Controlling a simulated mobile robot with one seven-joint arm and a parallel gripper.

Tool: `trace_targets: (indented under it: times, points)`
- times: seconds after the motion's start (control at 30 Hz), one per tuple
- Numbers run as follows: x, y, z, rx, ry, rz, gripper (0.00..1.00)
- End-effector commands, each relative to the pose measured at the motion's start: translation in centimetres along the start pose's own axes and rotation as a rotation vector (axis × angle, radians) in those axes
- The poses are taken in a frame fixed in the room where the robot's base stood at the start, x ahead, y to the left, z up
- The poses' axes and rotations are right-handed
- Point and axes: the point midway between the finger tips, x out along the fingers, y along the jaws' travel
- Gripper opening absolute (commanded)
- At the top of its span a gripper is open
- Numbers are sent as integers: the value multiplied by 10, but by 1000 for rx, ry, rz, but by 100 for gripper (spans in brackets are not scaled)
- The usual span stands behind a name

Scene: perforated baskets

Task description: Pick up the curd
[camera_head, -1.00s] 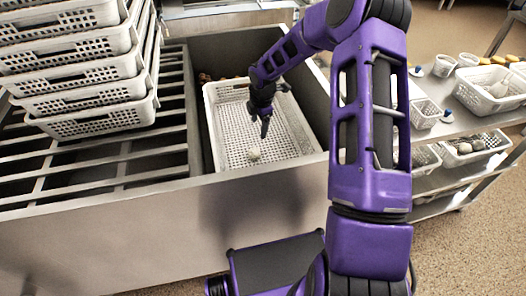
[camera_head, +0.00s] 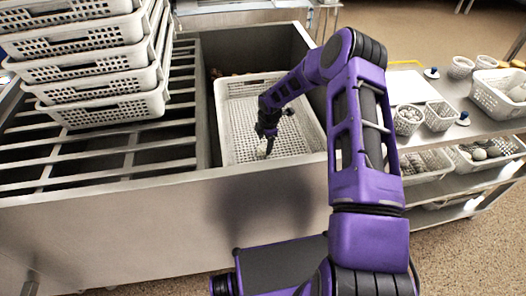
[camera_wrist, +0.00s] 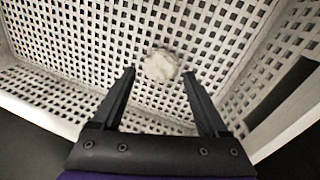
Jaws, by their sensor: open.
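The curd (camera_wrist: 160,66) is a small, whitish, rounded lump on the perforated floor of a white basket (camera_wrist: 40,112). In the wrist view it lies just beyond the fingertips and between their lines. My gripper (camera_wrist: 159,74) is open, with one finger on each side and nothing held. In the head view my gripper (camera_head: 266,150) reaches down into the white basket (camera_head: 226,125), low near its front side. The curd (camera_head: 262,149) is a pale spot there, partly hidden by the fingers. I cannot tell whether a finger touches it.
The basket sits in a metal trough (camera_head: 207,120) with raised walls. Stacked white baskets (camera_head: 100,75) stand on slatted rails (camera_head: 100,150) at left. A shelf cart (camera_head: 465,135) with small baskets and bowls stands at right.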

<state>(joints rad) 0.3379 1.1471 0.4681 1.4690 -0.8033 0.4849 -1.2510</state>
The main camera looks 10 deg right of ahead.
Motion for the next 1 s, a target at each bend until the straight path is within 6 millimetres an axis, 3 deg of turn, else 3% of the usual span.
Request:
trace_targets:
  times: [0.23,0.57,0.9,1.0]
  points:
    - [38,-2,-4,1,1,0,77]
    - [44,-1,-4,0,-1,1,77]
    - [44,-1,-4,0,0,1,16]
    - [43,-1,-4,0,0,1,12]
